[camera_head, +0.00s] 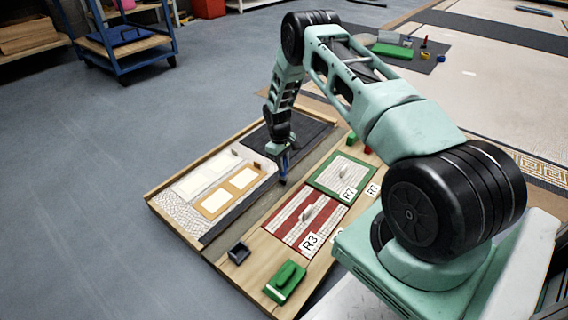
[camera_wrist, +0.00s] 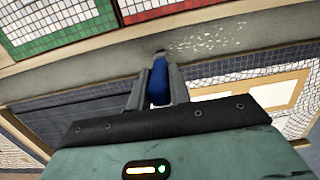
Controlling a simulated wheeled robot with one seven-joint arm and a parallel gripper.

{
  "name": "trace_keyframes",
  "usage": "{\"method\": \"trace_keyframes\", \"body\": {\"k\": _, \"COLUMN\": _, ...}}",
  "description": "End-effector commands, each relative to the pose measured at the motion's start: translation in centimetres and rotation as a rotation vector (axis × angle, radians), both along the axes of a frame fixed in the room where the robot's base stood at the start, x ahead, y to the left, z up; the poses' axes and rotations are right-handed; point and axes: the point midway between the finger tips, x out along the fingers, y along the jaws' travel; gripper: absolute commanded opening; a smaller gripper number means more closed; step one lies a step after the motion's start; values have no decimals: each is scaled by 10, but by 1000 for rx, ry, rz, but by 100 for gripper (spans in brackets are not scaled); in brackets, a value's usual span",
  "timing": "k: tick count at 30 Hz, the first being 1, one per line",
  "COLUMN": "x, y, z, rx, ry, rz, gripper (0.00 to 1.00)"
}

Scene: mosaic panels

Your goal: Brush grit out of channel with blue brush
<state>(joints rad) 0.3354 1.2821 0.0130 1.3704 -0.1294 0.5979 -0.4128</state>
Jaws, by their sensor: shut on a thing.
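My gripper (camera_head: 283,160) is shut on the blue brush (camera_head: 284,168), which points down over the grey channel (camera_head: 226,229) in the wooden board. In the wrist view my gripper (camera_wrist: 157,85) has its fingers on both sides of the blue brush (camera_wrist: 159,84). The brush's far end is at the channel (camera_wrist: 100,68); I cannot tell whether it touches the floor of it. Pale grit (camera_wrist: 208,41) lies scattered along the channel to the right of the brush in that view. The grit is too small to make out in the head view.
A red striped panel (camera_head: 306,216) marked R3 and a green-bordered panel (camera_head: 335,172) marked R7 lie right of the channel. An orange-framed panel (camera_head: 232,190) lies left. A small black box (camera_head: 239,252) and a green block (camera_head: 285,281) stand at the board's near end.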

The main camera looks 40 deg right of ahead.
Motion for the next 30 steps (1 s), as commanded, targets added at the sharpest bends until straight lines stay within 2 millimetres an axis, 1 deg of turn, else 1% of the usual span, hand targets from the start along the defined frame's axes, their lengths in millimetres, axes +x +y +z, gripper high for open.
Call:
{"method": "trace_keyframes", "body": {"k": 12, "x": 0, "y": 0, "z": 0, "rx": 0, "ry": 0, "rz": 0, "gripper": 0}}
{"method": "trace_keyframes", "body": {"k": 30, "x": 0, "y": 0, "z": -7, "rx": 0, "ry": -1, "rz": 0, "gripper": 0}}
